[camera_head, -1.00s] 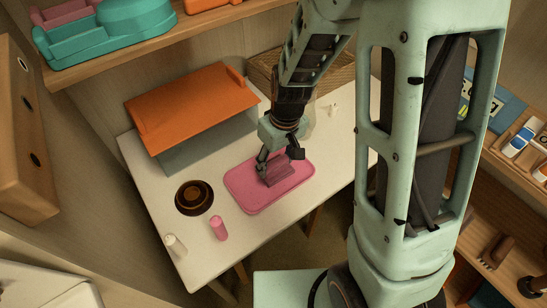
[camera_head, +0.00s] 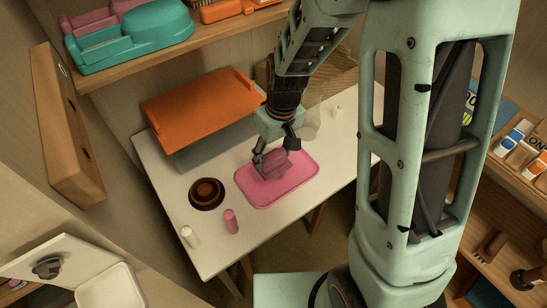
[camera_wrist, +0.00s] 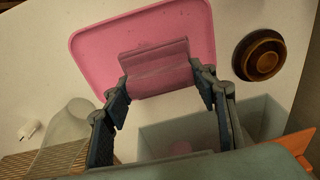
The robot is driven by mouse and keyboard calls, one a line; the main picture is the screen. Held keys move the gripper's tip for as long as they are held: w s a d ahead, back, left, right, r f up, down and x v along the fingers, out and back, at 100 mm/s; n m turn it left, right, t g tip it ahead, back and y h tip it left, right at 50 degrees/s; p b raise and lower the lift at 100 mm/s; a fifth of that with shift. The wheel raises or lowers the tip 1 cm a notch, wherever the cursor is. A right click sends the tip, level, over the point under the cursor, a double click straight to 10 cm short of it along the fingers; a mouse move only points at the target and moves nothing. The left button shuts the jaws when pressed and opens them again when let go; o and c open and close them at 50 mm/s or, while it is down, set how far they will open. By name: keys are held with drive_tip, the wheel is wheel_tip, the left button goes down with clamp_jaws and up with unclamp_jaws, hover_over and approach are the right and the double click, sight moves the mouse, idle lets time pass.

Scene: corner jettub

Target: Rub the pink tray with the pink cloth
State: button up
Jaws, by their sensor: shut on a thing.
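The pink tray (camera_head: 290,190) lies flat on the white table, and it fills the upper middle of the wrist view (camera_wrist: 95,40). The pink cloth (camera_head: 273,167) is a darker, folded pad. My gripper (camera_head: 272,158) is shut on the cloth, with one finger on each side of it. In the wrist view the cloth (camera_wrist: 157,68) sits between the two fingers (camera_wrist: 160,90), overlapping the tray's near edge in the picture. In the head view cloth and gripper are over the tray's upper left part. I cannot tell whether the cloth touches the tray.
On the white table (camera_head: 260,228) are a brown bowl (camera_head: 206,193), a pink bottle (camera_head: 231,221), a white bottle (camera_head: 188,236) and a clear cup (camera_head: 308,127). An orange-topped grey box (camera_head: 200,108) stands behind the tray on the left. The table's front strip is mostly clear.

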drive_tip(key=shift+r+p, duration=0.8)
drive_tip(key=shift+r, duration=0.65)
